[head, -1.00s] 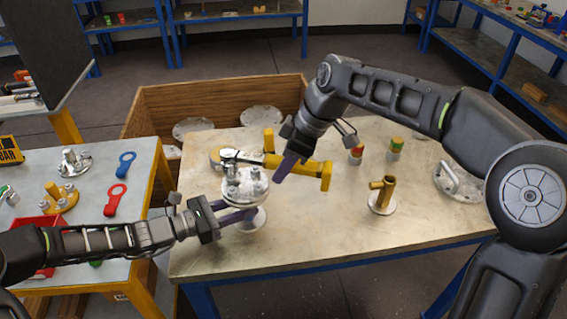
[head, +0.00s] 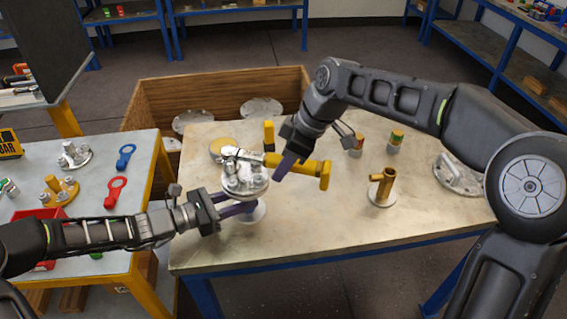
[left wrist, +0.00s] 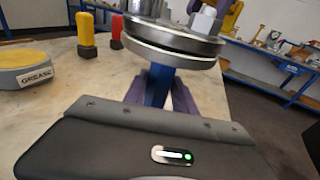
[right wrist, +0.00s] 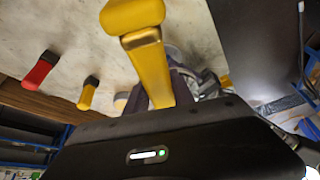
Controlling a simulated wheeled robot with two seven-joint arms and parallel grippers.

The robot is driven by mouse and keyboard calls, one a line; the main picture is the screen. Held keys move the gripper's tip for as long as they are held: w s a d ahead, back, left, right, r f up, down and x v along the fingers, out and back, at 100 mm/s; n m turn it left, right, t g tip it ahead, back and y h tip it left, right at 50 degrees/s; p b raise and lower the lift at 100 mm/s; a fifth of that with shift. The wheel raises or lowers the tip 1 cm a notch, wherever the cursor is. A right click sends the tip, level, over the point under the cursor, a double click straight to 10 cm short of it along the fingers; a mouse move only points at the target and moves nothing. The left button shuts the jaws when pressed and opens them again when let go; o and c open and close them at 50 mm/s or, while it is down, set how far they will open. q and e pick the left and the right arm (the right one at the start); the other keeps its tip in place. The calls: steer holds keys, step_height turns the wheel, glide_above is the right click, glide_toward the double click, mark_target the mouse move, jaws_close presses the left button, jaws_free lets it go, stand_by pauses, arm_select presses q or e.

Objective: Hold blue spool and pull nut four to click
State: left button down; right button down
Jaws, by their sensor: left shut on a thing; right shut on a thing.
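The spool is a flanged vessel (head: 246,190) standing on the near left of the main table, with nuts and bolts on its top flange. Its blue stem (left wrist: 158,88) shows under the flanges in the left wrist view. My left gripper (head: 240,209) is shut around that stem, below the flanges. My right gripper (head: 284,168) is shut on a yellow-handled wrench (head: 310,168). The wrench's silver head (head: 238,155) lies over the top flange; I cannot tell which nut it is on. The yellow handle (right wrist: 155,75) also shows in the right wrist view.
A grease tin (left wrist: 30,68) and yellow bottle (left wrist: 86,36) stand behind the spool. A brass fitting (head: 383,190) and a handled flange (head: 458,180) are to the right. A wooden crate (head: 220,95) stands behind the table. The table's front right is clear.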

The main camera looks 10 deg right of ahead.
steer(key=shift+s+a+r+m+t, duration=0.1)
steer(key=shift+s+a+m+t, duration=0.25)
steer(key=shift+s+m, duration=0.35)
steer(key=shift+r, duration=2.5)
arm_select(q)
steer(key=c, duration=0.9)
jaws_free()
steer(key=shift+a, duration=0.1)
steer(key=v, duration=1.2)
